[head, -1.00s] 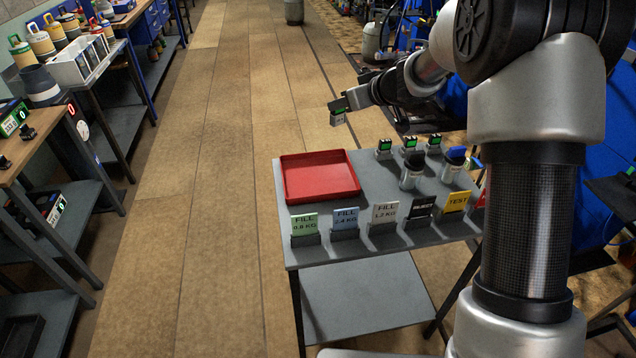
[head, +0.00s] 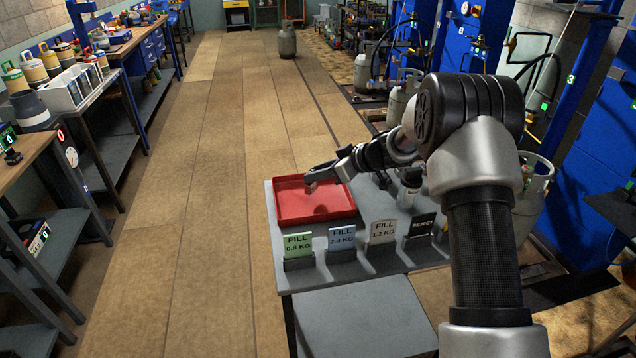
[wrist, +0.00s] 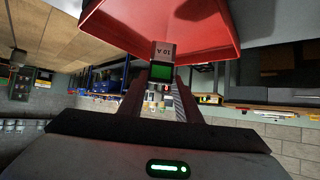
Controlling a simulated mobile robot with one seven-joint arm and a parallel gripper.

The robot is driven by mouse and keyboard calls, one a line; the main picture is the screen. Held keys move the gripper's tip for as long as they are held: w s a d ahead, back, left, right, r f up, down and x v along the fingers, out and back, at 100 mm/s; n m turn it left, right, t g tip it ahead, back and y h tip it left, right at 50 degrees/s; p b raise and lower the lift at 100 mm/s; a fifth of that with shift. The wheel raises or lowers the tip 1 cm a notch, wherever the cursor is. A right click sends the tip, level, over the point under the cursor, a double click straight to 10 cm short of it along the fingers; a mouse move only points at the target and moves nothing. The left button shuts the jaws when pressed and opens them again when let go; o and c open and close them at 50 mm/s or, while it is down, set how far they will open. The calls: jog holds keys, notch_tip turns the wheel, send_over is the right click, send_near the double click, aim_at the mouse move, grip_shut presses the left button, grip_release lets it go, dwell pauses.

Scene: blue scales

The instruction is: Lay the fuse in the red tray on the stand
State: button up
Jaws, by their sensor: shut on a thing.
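The red tray (head: 290,219) lies on the grey stand (head: 270,258) and looks empty inside, apart from a shadow. My gripper (head: 315,176) is over the tray's right back part. It is shut on the fuse (wrist: 162,50), a small grey block with a green face and a "V 01" mark, held between the fingertips in the wrist view. The fuse shows only as a small grey piece below the fingers in the head view (head: 311,187). It seems to be above the tray floor; I cannot tell the exact gap. The tray (wrist: 215,45) also fills the top of the wrist view.
Several sign cards stand along the stand's front edge, among them a green one (head: 298,244), a blue one (head: 342,238) and a black one (head: 421,225). The floor left of the stand is clear.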

jog(key=shift+f, duration=1.25)
jog(key=shift+f, duration=0.15)
jog(key=o, duration=1)
